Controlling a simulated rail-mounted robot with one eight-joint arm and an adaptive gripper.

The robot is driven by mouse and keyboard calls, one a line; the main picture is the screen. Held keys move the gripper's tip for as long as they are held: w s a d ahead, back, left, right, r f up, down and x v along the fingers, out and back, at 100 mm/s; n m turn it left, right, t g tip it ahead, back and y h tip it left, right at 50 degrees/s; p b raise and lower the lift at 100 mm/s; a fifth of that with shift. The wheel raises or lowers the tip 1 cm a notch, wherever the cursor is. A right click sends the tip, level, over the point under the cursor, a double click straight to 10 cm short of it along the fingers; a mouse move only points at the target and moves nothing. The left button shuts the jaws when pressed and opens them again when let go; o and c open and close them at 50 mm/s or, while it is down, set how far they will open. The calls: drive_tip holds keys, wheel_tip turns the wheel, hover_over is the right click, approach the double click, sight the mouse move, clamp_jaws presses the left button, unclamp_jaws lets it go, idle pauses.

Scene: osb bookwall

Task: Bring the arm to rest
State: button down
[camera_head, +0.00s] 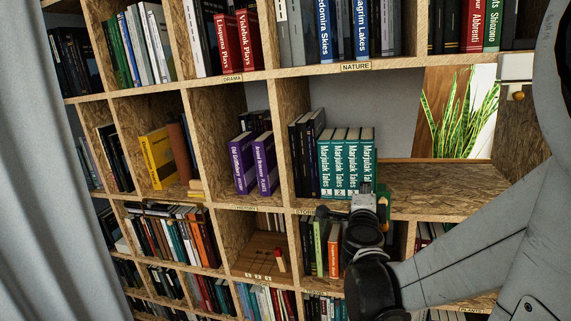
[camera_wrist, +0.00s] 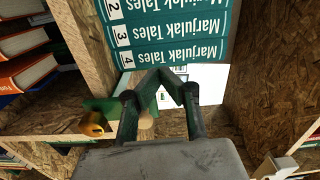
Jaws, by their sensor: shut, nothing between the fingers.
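My gripper (camera_head: 365,192) is in front of the shelf edge just below the teal Marjulak Tales books (camera_head: 346,160), at the right of the head view. In the wrist view my gripper (camera_wrist: 163,76) has its dark fingers drawn together at the tips, with nothing held between them. The Marjulak Tales books (camera_wrist: 165,32) appear upside down just beyond the tips there. I cannot tell whether the fingertips touch them. My arm comes in from the right side of the head view.
The OSB bookwall surrounds the gripper. A bare shelf stretch (camera_head: 440,188) lies right of the books. A green piece (camera_wrist: 100,112) with a gold knob (camera_wrist: 93,124) is close beside the fingers. Purple books (camera_head: 253,165) stand left; a grey curtain (camera_head: 35,180) hangs at far left.

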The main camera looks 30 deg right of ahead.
idle(0.4)
drive_tip(key=w+a+r+n+t+y, duration=0.1)
drive_tip(key=a+n+y, duration=0.6)
drive_tip(key=a, duration=0.5)
drive_tip(key=w+a+r+n+t+y, duration=0.2)
drive_tip(key=a+n+y, duration=0.4)
drive_tip(key=a+n, duration=0.5)
drive_tip(key=s+a+f+n+g+y, duration=0.2)
drive_tip(key=s+a+f+n+g, duration=0.25)
drive_tip(key=s+a, duration=0.3)
drive_tip(key=s+f+n+g+h, duration=0.2)
drive_tip(key=s+f+g, duration=0.2)
drive_tip(key=s, duration=0.5)
drive_tip(key=shift+s+f, duration=0.25)
drive_tip(key=shift+f, duration=0.45)
drive_tip(key=shift+n, duration=0.25)
